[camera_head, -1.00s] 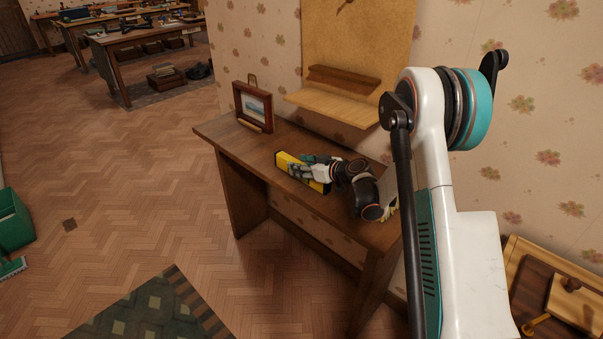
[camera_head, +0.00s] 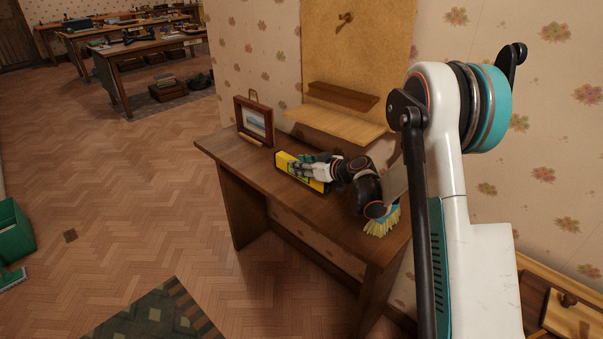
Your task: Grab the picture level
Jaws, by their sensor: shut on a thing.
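The picture level is a yellow bar (camera_head: 285,164) lying along the wooden desk (camera_head: 235,160), near its front edge. My gripper (camera_head: 304,169) is at the level from the right side and is shut on it. The fingers and wrist cover part of the level's upper and rear side. I cannot tell whether the level is touching the desk or slightly above it.
A framed picture (camera_head: 255,122) stands on the desk behind and left of the level. A yellow-bristled brush (camera_head: 383,222) lies at the desk's right, by my arm. A wooden shelf (camera_head: 335,122) sits on the wall behind. The floor in front is open.

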